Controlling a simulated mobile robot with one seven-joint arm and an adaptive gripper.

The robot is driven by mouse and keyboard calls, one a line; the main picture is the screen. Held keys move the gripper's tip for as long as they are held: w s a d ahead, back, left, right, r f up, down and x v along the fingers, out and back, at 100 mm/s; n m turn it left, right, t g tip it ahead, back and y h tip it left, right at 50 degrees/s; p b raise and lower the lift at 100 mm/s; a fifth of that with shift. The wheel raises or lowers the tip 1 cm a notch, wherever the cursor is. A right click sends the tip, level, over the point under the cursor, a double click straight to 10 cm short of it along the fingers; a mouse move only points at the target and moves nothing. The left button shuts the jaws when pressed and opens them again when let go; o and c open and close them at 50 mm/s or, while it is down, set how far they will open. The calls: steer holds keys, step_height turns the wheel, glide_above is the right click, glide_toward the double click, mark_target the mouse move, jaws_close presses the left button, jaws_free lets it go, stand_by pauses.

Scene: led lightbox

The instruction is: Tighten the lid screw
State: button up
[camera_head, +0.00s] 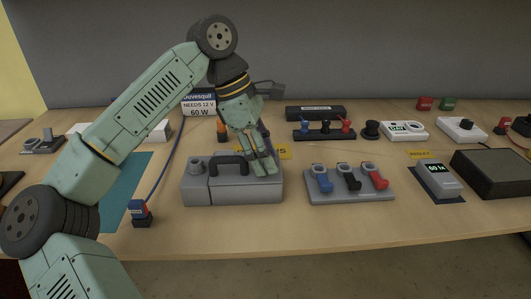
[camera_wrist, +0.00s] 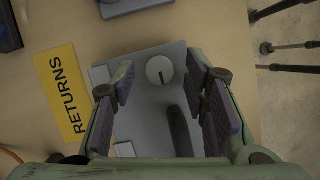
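A grey box (camera_head: 230,190) with a black carrying handle (camera_head: 228,160) on its lid stands on the table. My gripper (camera_head: 264,168) points down over the right end of the lid. In the wrist view my gripper (camera_wrist: 162,78) is open, one finger on either side of the screw, with a gap between. I cannot tell how far the fingertips are above the lid. The screw is hidden by the fingers in the head view.
A grey stand (camera_head: 350,196) with blue, black and red clamps is close right of the box. A blue cable plug (camera_head: 141,212) stands to the left. A yellow RETURNS label (camera_wrist: 62,92) lies beside the box. The table's front strip is clear.

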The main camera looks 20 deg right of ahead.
steer(key=v, duration=1.2)
stand_by(0.3)
